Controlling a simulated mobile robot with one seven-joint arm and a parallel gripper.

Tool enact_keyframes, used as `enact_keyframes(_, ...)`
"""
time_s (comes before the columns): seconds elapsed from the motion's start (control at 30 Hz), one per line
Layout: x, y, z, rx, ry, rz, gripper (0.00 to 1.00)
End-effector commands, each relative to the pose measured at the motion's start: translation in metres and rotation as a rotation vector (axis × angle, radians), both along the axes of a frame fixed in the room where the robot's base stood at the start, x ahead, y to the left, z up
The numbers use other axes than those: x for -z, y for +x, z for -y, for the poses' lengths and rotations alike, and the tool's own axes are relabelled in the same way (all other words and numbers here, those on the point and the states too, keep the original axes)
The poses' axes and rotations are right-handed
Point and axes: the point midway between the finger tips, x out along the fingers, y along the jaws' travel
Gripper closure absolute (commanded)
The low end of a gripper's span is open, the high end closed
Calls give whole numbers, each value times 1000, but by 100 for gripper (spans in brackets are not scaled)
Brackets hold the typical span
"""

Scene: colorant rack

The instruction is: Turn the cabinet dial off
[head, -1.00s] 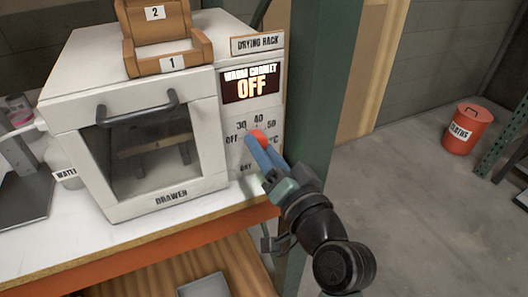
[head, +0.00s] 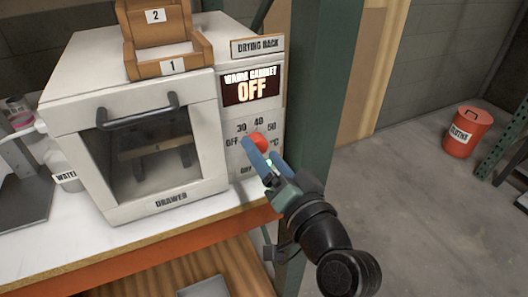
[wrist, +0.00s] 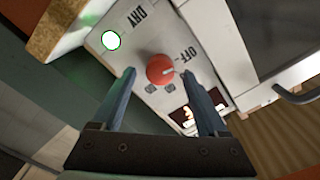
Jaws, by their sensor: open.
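The cabinet dial is a round red knob (head: 258,142) on the right side of the white cabinet's front (head: 232,160). In the wrist view the dial (wrist: 160,69) shows a small pale mark on its side nearest the OFF label (wrist: 188,55). The display (head: 251,86) above it reads "WARM CABINET OFF". My gripper (head: 258,152) is open in front of the dial. In the wrist view its two blue fingers (wrist: 160,76) stand either side of the dial with clear gaps, holding nothing.
A round white light with a green rim (wrist: 111,40) sits by the DRY label. A green post (head: 322,120) stands close to the right of the cabinet. A wooden rack (head: 170,58) is on top. A red bin (head: 467,132) stands on open floor at right.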

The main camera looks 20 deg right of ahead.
Motion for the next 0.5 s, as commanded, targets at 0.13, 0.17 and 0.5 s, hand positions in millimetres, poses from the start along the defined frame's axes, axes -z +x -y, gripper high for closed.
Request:
enact_keyframes(0.13, 2, -27, 2, 4, -1, -3, 24)
enact_keyframes(0.17, 2, -34, 2, 5, 0, -3, 24)
enact_keyframes(0.5, 2, -103, 4, 3, -1, -3, 24)
